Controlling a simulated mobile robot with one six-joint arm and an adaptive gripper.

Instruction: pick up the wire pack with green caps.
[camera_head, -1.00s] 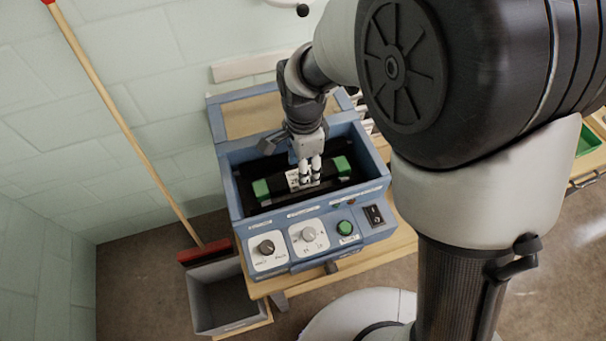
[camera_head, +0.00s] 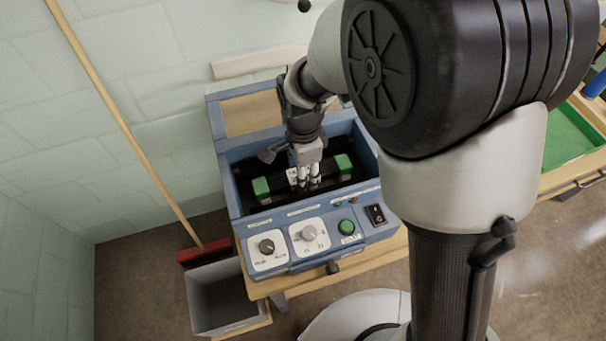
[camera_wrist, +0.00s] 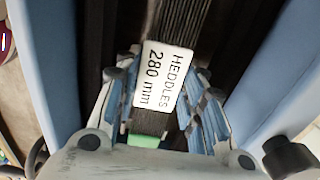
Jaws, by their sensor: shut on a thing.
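The wire pack (camera_head: 325,172) is a dark bar with a green cap (camera_head: 261,187) at its left end and another green cap (camera_head: 343,163) at its right end. It is over the open well of the blue machine (camera_head: 228,188). In the wrist view its white label (camera_wrist: 163,75) reads "HEDDLES 280 mm", and one green cap (camera_wrist: 143,141) shows near the gripper's base. My gripper (camera_head: 309,182) points down and is shut on the middle of the pack, with fingers on both sides of the label. I cannot tell how far the pack is above the well's floor.
The machine's front panel has dials, a green button (camera_head: 347,227) and a black switch (camera_head: 376,214). The well's blue walls stand close around the pack. A grey bin (camera_head: 222,300) and a broom (camera_head: 130,135) are at left. A green tray (camera_head: 572,135) is at right.

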